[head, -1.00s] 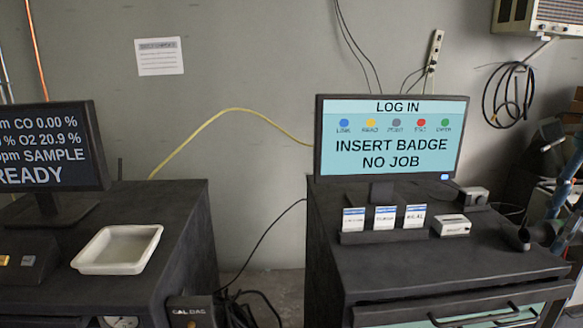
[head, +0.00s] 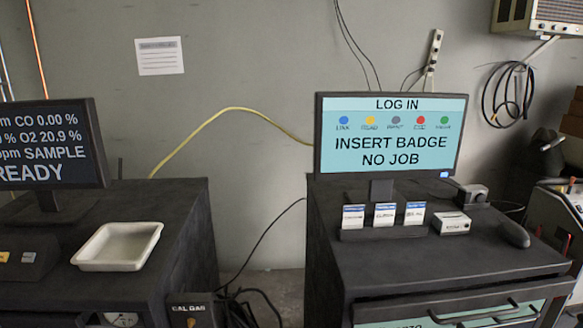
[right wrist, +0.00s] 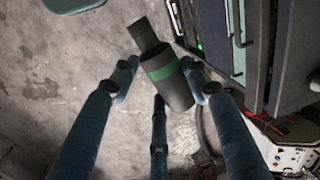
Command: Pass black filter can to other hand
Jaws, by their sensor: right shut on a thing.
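The black filter can (right wrist: 176,89), dark with a green band and a narrower end, shows in the right wrist view. My right gripper (right wrist: 161,72) has its blue fingers on both sides of the can and is shut on it. The can is tilted in the picture, its narrow end toward the upper left, above the grey floor. Neither the can nor either gripper shows in the head view. My left gripper is in neither view.
A dark bench (head: 335,270) carries the log-in screen (head: 390,140), several cards, a small white box (head: 451,222) and a mouse (head: 512,234). A white tray (head: 88,265) lies on the left bench. In the right wrist view, a cabinet (right wrist: 290,50) stands close on the right.

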